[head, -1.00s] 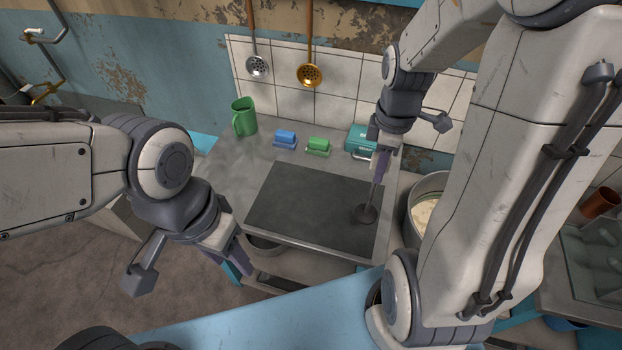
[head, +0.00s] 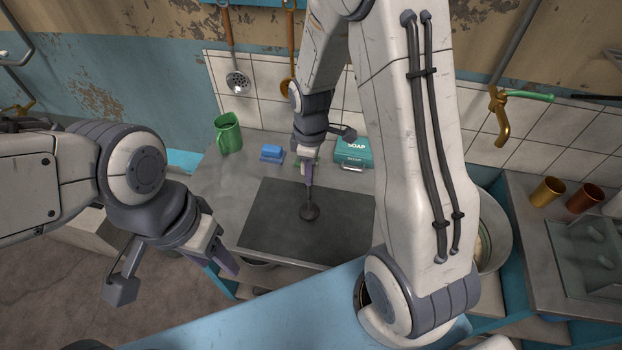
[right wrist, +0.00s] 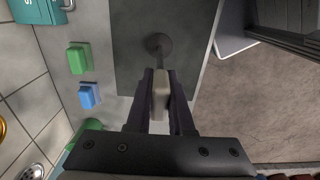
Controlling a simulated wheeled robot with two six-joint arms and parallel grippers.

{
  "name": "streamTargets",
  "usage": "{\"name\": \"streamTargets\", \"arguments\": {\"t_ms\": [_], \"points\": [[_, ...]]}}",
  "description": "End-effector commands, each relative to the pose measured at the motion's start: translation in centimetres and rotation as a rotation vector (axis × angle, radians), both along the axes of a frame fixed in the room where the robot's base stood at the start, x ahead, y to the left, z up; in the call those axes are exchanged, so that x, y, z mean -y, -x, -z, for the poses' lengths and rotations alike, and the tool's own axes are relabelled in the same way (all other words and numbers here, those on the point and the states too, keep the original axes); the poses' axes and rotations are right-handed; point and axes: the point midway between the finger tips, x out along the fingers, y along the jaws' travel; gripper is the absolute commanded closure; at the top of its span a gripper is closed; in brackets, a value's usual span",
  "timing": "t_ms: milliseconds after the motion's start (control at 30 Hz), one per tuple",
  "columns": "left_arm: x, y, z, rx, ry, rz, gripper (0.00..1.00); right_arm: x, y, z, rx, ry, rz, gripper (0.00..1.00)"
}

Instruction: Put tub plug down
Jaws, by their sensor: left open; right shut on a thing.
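The tub plug (head: 310,212) is a dark round disc on a thin stem with a pale handle. My right gripper (head: 307,172) is shut on its handle and holds it upright over the dark mat (head: 270,235) on the grey counter. In the right wrist view the plug's disc (right wrist: 158,42) shows beyond the fingers of my right gripper (right wrist: 160,85), over the mat. I cannot tell whether the disc touches the mat. My left gripper (head: 222,262) is open and empty, left of the mat near the counter's front edge.
A green block (right wrist: 78,58) is beside the blue one. A large metal pot (head: 492,230) is at the right. Much of the mat is clear.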

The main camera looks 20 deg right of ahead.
Motion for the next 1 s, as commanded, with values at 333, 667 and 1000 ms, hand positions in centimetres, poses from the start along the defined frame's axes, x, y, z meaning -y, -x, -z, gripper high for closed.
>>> {"name": "streamTargets", "arguments": {"t_ms": [333, 667, 1000], "points": [[0.0, 0.0, -1.2, 0.000, 0.000, 0.000, 0.50, -0.1, 0.0, 3.8, -0.002, 0.000, 0.000, 1.00], [0.0, 0.0, -1.1, 0.000, 0.000, 0.001, 0.50, -0.1, -0.1, 4.2, 0.001, 0.001, 0.000, 1.00], [0.0, 0.0, -0.9, 0.000, 0.000, 0.000, 0.50, -0.1, 0.0, 4.4, 0.000, 0.000, -0.001, 0.50]]}}
